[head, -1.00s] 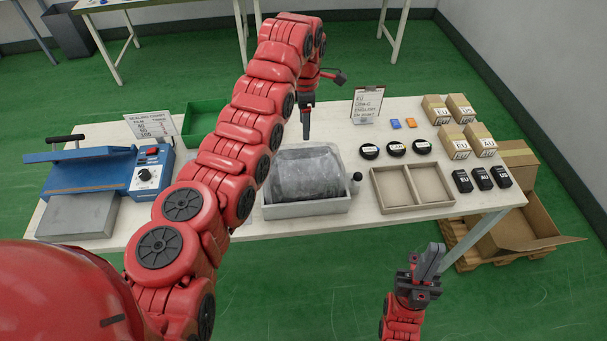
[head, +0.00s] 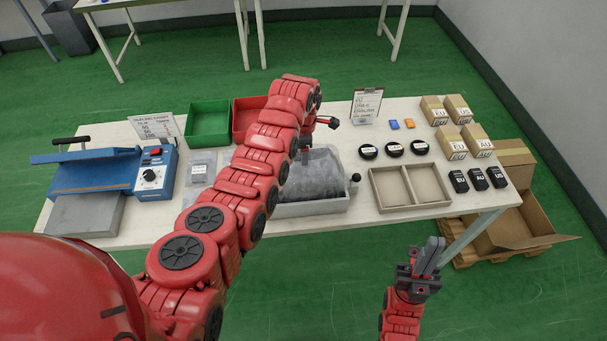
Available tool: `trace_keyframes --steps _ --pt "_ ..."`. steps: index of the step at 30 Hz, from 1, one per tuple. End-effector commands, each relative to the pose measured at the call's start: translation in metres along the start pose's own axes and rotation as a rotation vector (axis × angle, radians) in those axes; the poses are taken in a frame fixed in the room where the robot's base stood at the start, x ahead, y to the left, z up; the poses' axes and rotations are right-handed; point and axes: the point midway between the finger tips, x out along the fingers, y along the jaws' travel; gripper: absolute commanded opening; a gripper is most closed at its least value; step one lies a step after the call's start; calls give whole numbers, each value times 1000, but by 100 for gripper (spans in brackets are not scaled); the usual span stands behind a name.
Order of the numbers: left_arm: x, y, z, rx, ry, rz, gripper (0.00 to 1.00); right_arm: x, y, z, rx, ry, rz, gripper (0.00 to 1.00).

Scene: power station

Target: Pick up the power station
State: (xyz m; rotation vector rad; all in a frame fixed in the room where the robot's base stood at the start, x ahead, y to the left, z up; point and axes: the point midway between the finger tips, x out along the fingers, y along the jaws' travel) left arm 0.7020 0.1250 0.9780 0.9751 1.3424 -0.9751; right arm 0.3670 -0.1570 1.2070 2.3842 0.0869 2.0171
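No thing is clearly recognisable as a power station. A light grey tray (head: 312,208) on the table holds a bulky grey, partly see-through thing (head: 318,178); I cannot tell what it is. My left arm reaches across the table and covers the tray's left side. My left gripper (head: 305,143) is at the tray's back edge, mostly hidden behind my arm, so its fingers cannot be read. My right gripper (head: 428,260) is in front of the table, low and away from the tray. Its fingers point up and lie together, with nothing between them.
A blue sealing machine (head: 95,175) stands left. Green (head: 208,122) and red (head: 248,115) bins stand behind. Right are a two-part beige tray (head: 410,187), black round pucks (head: 395,149), black adapters (head: 478,178), small cartons (head: 455,148) and a sign (head: 366,105). An open cardboard box (head: 525,225) is beyond.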

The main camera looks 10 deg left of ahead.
Motion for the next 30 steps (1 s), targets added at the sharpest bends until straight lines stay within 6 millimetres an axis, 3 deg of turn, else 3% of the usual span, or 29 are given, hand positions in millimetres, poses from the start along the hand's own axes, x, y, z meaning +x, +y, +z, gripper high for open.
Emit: trace_keyframes --steps 7,19,30 --pt "3 0 0 0 -2 3 68 1 0 0 0 0 0 0" --pt "3 0 0 0 -1 2 0 1 0 0 0 0 0 0" --pt "3 0 0 0 -1 1 0 1 0 0 0 0 0 0"
